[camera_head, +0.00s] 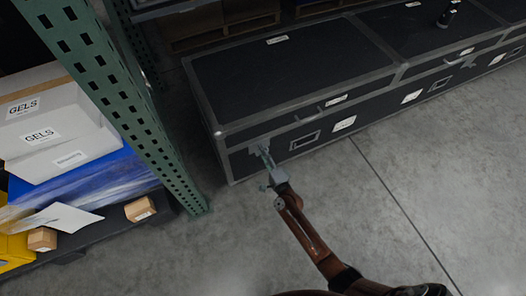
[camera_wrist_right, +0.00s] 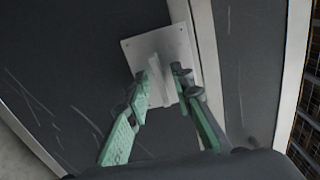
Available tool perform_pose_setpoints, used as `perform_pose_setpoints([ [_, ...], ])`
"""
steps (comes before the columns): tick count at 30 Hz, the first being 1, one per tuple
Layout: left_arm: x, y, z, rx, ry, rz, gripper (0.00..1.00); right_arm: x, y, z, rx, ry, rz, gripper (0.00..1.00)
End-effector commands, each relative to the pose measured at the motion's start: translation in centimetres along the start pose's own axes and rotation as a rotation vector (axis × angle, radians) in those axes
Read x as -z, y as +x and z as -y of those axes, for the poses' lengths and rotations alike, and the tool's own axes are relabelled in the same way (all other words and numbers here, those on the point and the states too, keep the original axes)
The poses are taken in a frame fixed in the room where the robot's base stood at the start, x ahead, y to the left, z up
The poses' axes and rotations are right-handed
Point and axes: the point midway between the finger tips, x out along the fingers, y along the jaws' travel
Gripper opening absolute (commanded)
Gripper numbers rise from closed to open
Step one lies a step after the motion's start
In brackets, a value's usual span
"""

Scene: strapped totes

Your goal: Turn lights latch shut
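A black case (camera_head: 290,70) with grey metal edging stands on the floor, its lid down. Its labels are too small to read. A pale metal latch plate with a raised turn piece (camera_wrist_right: 158,75) sits at a seam on the case, seen close in the right wrist view. My right gripper (camera_head: 264,154) is at the front face near the case's left end; it also shows in the right wrist view (camera_wrist_right: 161,77). Its green fingers are apart, one on each side of the turn piece. Whether they touch it is unclear. My left gripper is not in view.
A green rack post (camera_head: 125,100) stands close left of the case. Left of it are white boxes marked GELS (camera_head: 45,125) and small brown boxes (camera_head: 140,209). A second black case (camera_head: 425,35) adjoins on the right. The concrete floor in front is clear.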

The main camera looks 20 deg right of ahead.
Motion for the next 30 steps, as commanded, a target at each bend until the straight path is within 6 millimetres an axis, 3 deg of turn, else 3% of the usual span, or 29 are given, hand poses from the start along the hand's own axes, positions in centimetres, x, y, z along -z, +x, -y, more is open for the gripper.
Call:
perform_pose_setpoints([
  [11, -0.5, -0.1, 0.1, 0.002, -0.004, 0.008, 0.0, 0.1, -0.9, 0.0, 0.001, 0.0, -0.002, 0.23],
  [24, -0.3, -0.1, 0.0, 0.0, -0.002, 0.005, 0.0, 0.0, -9.3, -0.1, -0.001, 0.0, -0.001, 0.23],
  [30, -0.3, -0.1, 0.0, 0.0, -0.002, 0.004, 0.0, 0.0, -11.5, 0.0, 0.0, -0.001, 0.0, 0.23],
])
